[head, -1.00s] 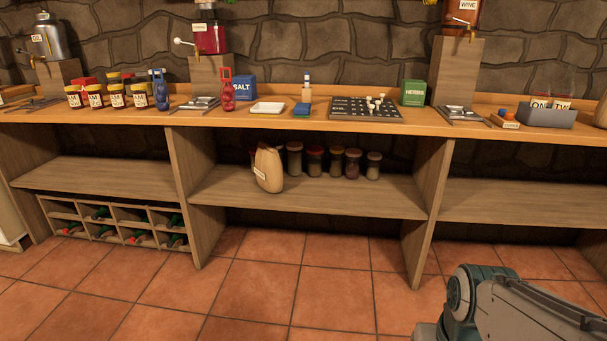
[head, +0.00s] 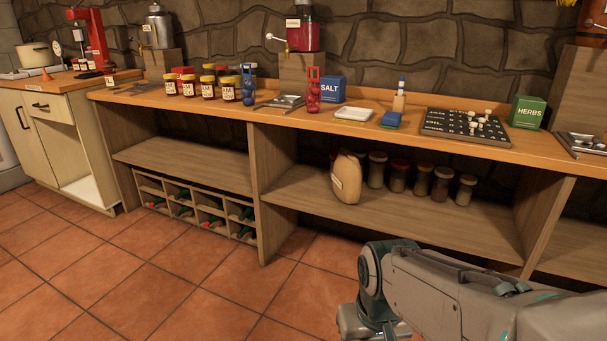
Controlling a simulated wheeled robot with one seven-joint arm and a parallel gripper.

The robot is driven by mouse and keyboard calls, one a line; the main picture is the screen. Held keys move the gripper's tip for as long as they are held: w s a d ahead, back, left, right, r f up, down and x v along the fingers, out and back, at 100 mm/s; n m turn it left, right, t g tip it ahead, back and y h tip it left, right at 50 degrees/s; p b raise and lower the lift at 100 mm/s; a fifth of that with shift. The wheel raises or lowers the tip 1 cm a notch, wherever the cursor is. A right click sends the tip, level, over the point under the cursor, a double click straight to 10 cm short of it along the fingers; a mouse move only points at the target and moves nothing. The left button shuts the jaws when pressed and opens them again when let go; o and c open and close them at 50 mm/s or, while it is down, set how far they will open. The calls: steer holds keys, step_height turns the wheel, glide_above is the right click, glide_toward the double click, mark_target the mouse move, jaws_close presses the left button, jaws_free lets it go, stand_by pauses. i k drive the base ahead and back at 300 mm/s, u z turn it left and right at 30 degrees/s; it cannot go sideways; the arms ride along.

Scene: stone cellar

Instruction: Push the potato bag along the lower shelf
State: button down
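The potato bag (head: 347,178) is a tan sack with a pale label. It stands upright on the lower shelf (head: 440,222) of the middle bay, left of a row of jars. My arm shows at the lower right of the head view, in front of the shelving and apart from the bag. My gripper's fingers are not visible in this view.
Several lidded jars (head: 398,172) stand on the shelf right of the bag. An upright divider (head: 270,185) bounds the bay on the left, another (head: 542,215) on the right. A bottle rack (head: 195,207) sits under the left shelf. Tiled floor (head: 130,270) is clear at left.

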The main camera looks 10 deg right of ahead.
mark_target(346, 176)
steer(key=u, duration=0.15)
steer(key=i, duration=0.65)
steer(key=z, duration=0.5)
steer(key=i, duration=0.65)
steer(key=z, duration=0.6)
